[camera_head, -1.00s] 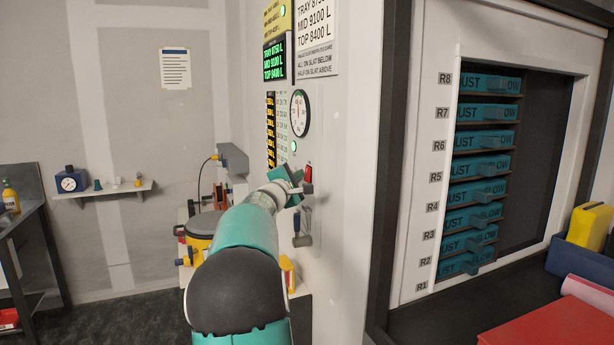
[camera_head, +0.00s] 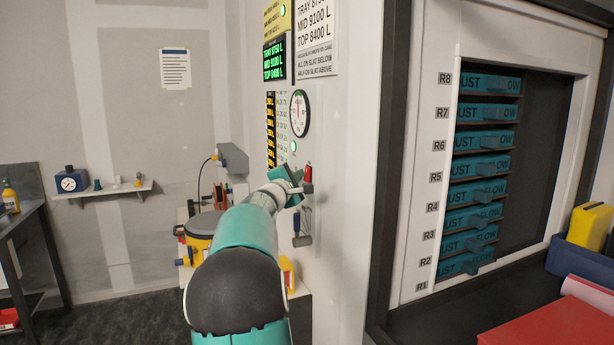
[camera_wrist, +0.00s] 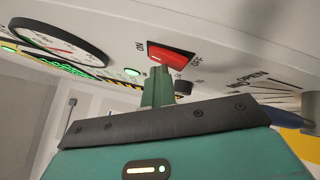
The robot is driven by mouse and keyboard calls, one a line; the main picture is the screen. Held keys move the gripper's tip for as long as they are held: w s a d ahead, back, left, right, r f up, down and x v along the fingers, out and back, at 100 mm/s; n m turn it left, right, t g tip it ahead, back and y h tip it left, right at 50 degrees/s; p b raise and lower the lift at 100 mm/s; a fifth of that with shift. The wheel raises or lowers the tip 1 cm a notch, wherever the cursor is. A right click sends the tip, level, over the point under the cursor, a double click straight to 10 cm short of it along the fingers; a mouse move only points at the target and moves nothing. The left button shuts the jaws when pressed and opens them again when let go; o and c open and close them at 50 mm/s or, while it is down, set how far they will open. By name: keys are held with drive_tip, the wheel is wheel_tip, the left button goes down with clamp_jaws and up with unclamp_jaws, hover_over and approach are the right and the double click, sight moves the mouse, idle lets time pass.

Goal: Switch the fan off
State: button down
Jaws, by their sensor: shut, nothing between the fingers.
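The red rocker switch (camera_head: 308,174) is on the white wall panel, below the round gauge. In the wrist view the red switch (camera_wrist: 172,53) sits between an ON label on its left and an OFF label on its right. I cannot tell which side is pressed in. My gripper (camera_wrist: 159,78) is shut and empty, its fingers pointing at the panel just below the switch in the wrist view. In the head view my gripper (camera_head: 299,188) is close to the switch; whether it touches is unclear. The fan itself is not identifiable.
A round gauge (camera_head: 299,113) and a green lamp (camera_head: 293,146) are above the switch. A lever (camera_head: 302,228) hangs on the panel below it. A rack of teal slats (camera_head: 480,190) is at the right. A shelf (camera_head: 100,190) with small items is at the left.

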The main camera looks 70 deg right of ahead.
drive_tip(key=shift+s+d+f, duration=0.15)
drive_tip(key=shift+s, duration=0.35)
drive_tip(key=shift+g, duration=0.3)
drive_tip(key=shift+w+a+r, duration=0.3)
drive_tip(key=shift+w+a, duration=0.7)
drive_tip(key=shift+w+a+r, duration=0.25)
drive_tip(key=shift+w+a, duration=0.75)
drive_tip(key=shift+w, duration=0.1)
